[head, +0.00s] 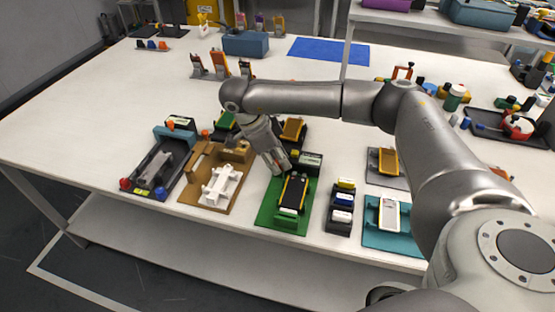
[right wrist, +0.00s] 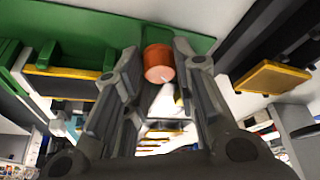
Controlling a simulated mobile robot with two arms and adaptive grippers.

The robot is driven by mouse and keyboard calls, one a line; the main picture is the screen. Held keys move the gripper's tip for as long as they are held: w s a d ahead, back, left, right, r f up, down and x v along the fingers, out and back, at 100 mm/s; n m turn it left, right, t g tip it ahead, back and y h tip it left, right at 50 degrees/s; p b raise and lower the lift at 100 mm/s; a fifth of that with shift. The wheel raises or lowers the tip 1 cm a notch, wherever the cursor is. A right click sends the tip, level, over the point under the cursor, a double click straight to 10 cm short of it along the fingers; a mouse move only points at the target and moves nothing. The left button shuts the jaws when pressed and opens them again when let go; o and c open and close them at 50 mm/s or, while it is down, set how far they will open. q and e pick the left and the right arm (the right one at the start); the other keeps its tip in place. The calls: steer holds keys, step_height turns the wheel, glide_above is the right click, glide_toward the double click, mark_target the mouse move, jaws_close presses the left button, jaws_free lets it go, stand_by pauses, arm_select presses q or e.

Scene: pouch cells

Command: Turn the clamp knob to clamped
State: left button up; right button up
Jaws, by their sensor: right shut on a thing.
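The clamp knob (right wrist: 158,60) is an orange-red cylinder with a small white mark on its near edge, seen in the right wrist view. My right gripper (right wrist: 154,80) has its two fingers on either side of the knob and is shut on it. In the head view my right gripper (head: 281,168) points down at the back left of a green fixture (head: 270,217) that holds a dark cell with a yellow edge. The knob is hidden there behind the gripper. I cannot tell the knob's turn angle. My left gripper is not in view.
A tan fixture with a white part (head: 222,184) and a grey fixture (head: 158,168) stand to the left. A dark stand with several small blocks (head: 341,205) and a teal fixture (head: 372,237) stand to the right. Bare white table (head: 110,110) lies further left.

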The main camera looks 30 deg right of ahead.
steer(key=o, duration=1)
steer(key=shift+o, duration=0.2)
steer(key=v, duration=1.2)
